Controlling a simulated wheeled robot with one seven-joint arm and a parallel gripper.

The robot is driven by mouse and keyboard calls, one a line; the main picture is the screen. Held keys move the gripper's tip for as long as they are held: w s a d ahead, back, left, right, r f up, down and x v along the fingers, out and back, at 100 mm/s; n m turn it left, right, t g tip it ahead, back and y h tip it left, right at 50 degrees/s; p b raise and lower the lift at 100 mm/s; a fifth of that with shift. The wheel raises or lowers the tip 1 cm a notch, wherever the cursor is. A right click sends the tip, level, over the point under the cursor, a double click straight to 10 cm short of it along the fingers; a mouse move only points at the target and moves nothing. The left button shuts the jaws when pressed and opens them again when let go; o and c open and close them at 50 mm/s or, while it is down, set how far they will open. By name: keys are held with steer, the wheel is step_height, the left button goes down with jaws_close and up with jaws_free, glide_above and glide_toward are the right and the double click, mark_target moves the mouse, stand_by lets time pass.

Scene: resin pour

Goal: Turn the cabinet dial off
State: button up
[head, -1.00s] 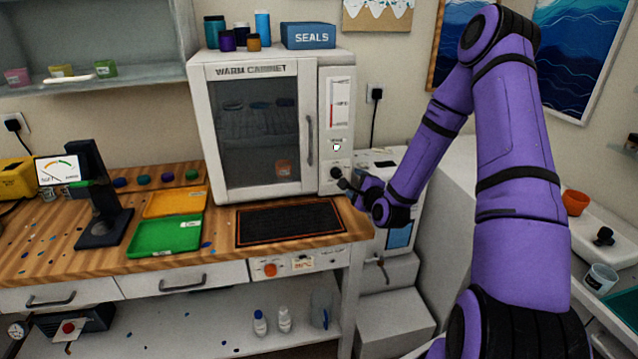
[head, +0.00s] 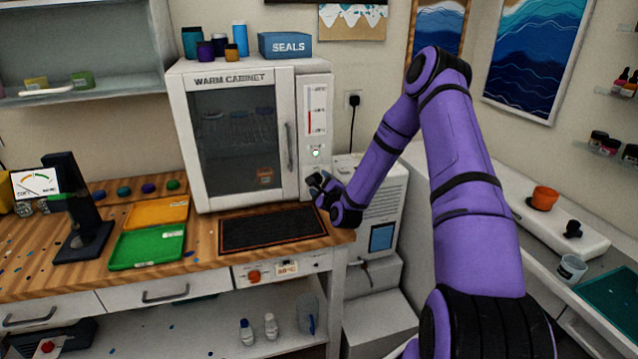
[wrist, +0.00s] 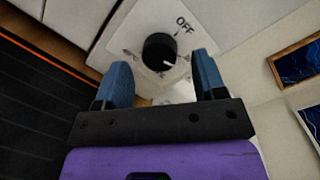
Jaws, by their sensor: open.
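The white warm cabinet (head: 178,130) stands on the wooden bench, with its glass door shut. Its control panel (head: 318,95) is on the right side, with a small lit greenish light (head: 316,153). The black round dial (wrist: 158,50) shows in the wrist view on the white panel, below and left of the printed OFF label (wrist: 185,25). Its white mark points to the lower right, away from OFF. My gripper (wrist: 162,80) is open and empty, its two blue fingers either side of and just short of the dial. In the head view my gripper (head: 318,184) hides the dial.
A black mat (head: 270,230) lies on the bench in front of the cabinet. Green (head: 146,249) and orange (head: 157,212) trays lie to its left. A white unit (head: 383,205) stands right of the bench, beneath my arm. A blue SEALS box (head: 285,45) sits on top of the cabinet.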

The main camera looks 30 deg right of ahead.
steer(key=shift+w+d, duration=0.15)
steer(key=shift+w, duration=0.7)
steer(key=c, duration=0.9)
steer(key=shift+n, duration=0.3)
steer(key=n+g, duration=0.1)
steer(key=n, duration=0.8)
steer(key=shift+r+n, duration=0.1)
steer(key=shift+n, duration=0.3)
steer(key=shift+n+h, duration=0.4)
steer(key=shift+n, duration=0.9)
